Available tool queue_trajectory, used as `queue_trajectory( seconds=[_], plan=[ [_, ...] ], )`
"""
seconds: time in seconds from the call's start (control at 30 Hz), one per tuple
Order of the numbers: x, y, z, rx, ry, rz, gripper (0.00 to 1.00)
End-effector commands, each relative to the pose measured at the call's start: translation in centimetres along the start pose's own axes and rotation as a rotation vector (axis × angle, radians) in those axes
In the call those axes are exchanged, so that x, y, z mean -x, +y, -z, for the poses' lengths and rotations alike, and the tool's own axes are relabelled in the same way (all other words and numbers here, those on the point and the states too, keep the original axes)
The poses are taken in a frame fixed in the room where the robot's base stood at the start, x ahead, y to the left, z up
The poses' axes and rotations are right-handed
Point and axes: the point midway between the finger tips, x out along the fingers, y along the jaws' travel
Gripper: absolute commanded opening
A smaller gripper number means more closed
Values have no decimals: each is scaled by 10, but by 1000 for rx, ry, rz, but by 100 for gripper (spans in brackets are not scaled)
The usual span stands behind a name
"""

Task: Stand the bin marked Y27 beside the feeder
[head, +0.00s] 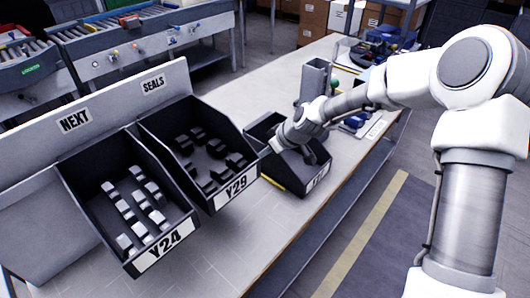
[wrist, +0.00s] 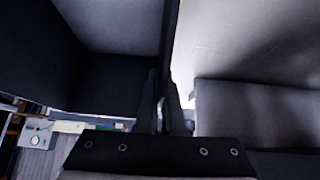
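A dark open-topped bin (head: 265,128) stands on the light workbench in the middle of the head view, with a white label (head: 318,179) too small to read surely; it may be Y27. My gripper (head: 306,152) reaches down to this bin from the right, and its fingertips are hidden there. In the wrist view the fingers (wrist: 165,105) are close together on either side of a thin dark wall (wrist: 171,35), seemingly the bin's. A grey upright box-like unit (head: 315,80) with a green knob stands behind the bin; it may be the feeder.
Bins marked Y24 (head: 163,250) and Y29 (head: 236,189), holding small dark or grey parts, hang at the left on a panel with NEXT and SEALS signs. Blue items (head: 355,120) lie right of my wrist. The bench's front strip (head: 245,235) is clear.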

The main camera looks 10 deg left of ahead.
Motion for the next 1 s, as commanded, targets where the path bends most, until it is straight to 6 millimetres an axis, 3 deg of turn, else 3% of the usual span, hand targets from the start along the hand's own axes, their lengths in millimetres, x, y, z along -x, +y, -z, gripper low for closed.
queue_trajectory(
  seconds=[0.3, 0.5, 0.53, 0.83, 1.0],
  plan=[
    [0, 0, 0, 1, 0, -1, 0],
    [0, 0, 0, 1, 0, 0, 37],
    [0, 0, 0, 1, 0, 0, 40],
    [1, 0, -1, 0, -1, 0, 40],
    [17, 1, 0, -1, 1, -2, 40]
  ],
)
